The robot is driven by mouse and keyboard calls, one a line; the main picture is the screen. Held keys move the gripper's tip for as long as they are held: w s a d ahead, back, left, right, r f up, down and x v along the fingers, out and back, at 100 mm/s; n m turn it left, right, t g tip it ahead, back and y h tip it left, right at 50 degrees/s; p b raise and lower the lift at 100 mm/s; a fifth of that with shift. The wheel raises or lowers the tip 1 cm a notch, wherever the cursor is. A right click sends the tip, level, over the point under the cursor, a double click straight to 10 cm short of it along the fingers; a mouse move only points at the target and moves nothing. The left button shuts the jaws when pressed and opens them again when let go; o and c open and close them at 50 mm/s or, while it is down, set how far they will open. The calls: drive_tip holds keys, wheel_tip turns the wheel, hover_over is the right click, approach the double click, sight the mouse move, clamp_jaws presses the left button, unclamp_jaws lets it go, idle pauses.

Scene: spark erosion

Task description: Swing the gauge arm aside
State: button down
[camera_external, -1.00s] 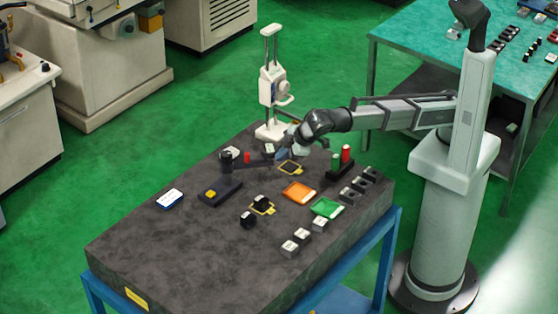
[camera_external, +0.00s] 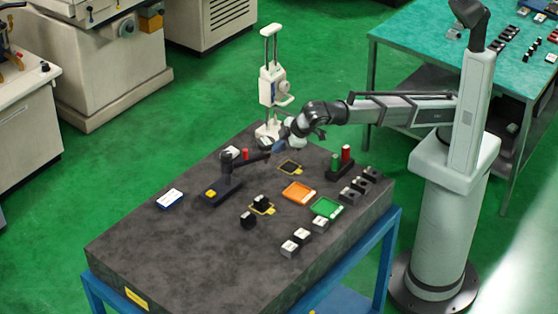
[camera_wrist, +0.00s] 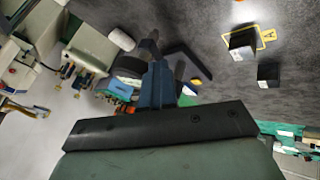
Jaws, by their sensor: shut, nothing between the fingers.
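The gauge arm (camera_external: 252,158) is a dark, thin bar. It reaches right from a short black post (camera_external: 228,160) beside a dark base with a yellow button (camera_external: 211,193). My gripper (camera_external: 278,147) is shut and empty, with bluish fingers close to the bar's right end. I cannot tell whether they touch it. In the wrist view, my shut fingers (camera_wrist: 156,72) point away from the camera. A dark angled bar (camera_wrist: 190,60) shows just right of them. The fingers hide part of what lies behind.
A white height stand (camera_external: 268,90) rises behind my gripper. A red and green pin holder (camera_external: 340,168) stands to the right. Orange (camera_external: 299,192) and green (camera_external: 326,208) trays and several small blocks lie in front. The slab's near left is clear.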

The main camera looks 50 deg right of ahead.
drive_tip(key=shift+w+d, duration=0.1)
drive_tip(key=shift+d, duration=0.15)
drive_tip(key=s+r, duration=0.8)
drive_tip(key=s, duration=0.1)
drive_tip(key=shift+s+d, duration=0.3)
drive_tip(key=shift+d, duration=0.1)
